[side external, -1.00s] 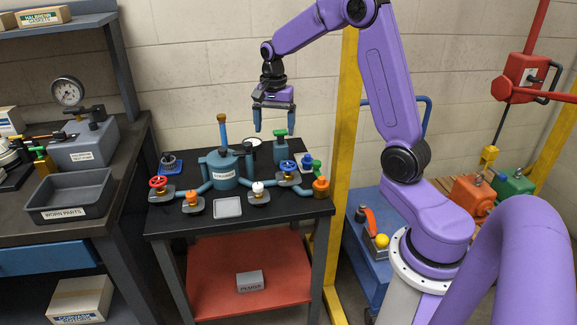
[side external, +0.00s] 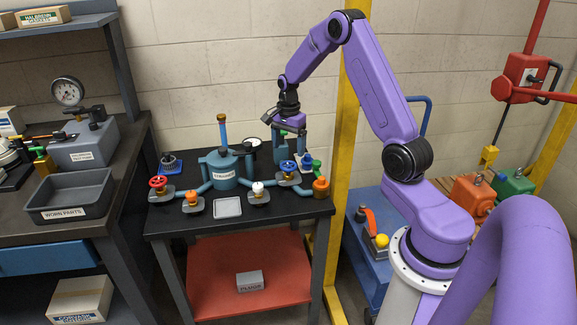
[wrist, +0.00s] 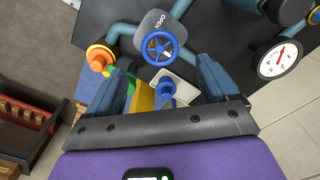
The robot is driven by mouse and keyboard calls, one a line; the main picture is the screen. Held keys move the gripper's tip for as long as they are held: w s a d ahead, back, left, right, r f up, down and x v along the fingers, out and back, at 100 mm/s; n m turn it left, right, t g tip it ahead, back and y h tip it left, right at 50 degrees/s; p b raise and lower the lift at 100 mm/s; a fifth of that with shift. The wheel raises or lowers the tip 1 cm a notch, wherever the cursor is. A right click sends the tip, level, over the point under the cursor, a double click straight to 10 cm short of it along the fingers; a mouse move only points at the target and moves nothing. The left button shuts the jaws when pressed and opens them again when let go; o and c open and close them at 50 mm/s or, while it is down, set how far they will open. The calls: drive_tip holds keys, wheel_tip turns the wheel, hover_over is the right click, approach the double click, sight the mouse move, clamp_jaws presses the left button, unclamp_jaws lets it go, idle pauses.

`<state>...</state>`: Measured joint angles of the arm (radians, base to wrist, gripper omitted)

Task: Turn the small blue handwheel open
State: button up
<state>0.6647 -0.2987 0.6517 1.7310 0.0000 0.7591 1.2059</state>
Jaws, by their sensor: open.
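A blue spoked handwheel (side external: 287,166) sits on the right branch of the teal pipework on the black table. In the wrist view, this handwheel (wrist: 157,41) lies beyond my fingertips, over a grey plate marked OPEN (wrist: 157,20). Another blue knob or wheel (side external: 306,160) stands on a white plate just right of and behind it. In the wrist view this second blue part (wrist: 165,88) shows between my fingers. My gripper (side external: 291,147) points down near the table's back right, behind and above these parts. It is open, and its fingers (wrist: 164,64) appear to hold nothing.
The teal strainer tank (side external: 223,170) stands left of the handwheel. An orange cap (side external: 321,187), a white knob (side external: 258,188), another orange knob (side external: 192,197) and a red handwheel (side external: 158,182) line the pipes. A gauge (wrist: 279,59) is at right in the wrist view.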

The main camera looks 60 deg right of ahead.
sight(288, 164)
wheel_tip(288, 164, down, 8)
drive_tip(key=shift+f, duration=0.15)
drive_tip(key=shift+c, duration=0.3)
drive_tip(key=c, duration=1)
